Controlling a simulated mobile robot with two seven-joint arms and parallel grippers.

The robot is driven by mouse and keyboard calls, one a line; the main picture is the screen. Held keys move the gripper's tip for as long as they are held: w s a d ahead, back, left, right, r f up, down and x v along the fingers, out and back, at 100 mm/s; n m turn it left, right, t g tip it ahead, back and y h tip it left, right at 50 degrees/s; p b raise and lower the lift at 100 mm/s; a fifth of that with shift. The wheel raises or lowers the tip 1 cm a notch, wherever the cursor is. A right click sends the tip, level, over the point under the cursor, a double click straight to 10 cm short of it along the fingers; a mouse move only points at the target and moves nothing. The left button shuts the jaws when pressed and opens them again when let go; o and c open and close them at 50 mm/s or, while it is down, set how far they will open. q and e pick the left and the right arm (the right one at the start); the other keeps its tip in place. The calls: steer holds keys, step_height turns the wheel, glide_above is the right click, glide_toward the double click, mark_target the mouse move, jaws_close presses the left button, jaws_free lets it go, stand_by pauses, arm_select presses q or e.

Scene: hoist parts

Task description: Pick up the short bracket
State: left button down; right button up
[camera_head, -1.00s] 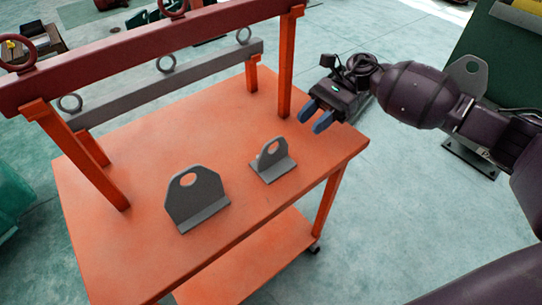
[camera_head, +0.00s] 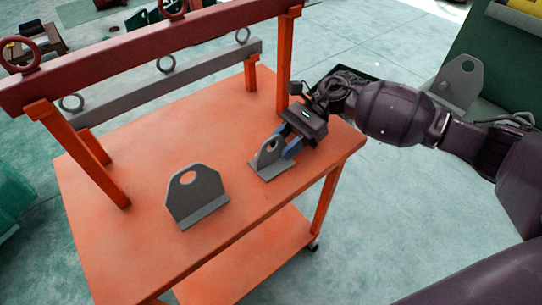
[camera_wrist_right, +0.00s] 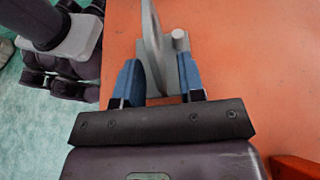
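The short bracket (camera_head: 268,163) is a small grey angle with a holed upright plate on a flat foot. It stands on the orange table (camera_head: 130,240), right of a larger grey bracket (camera_head: 193,200). My right gripper (camera_head: 281,149) is low over the table at the short bracket's far right side and partly hides it. In the right wrist view, the open blue fingers (camera_wrist_right: 161,82) straddle the bracket's upright plate (camera_wrist_right: 153,45). A gap shows between the plate and the right finger; whether the left finger touches it I cannot tell. My left gripper is out of view.
A dark red beam (camera_head: 130,52) on orange posts spans the table's back, with a grey bar (camera_head: 170,85) with rings below it. One post (camera_head: 286,65) stands close behind my right gripper. Another grey bracket (camera_head: 462,80) is at the far right. The table's front left is clear.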

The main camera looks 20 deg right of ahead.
jaws_close()
steer(key=shift+r, duration=0.2)
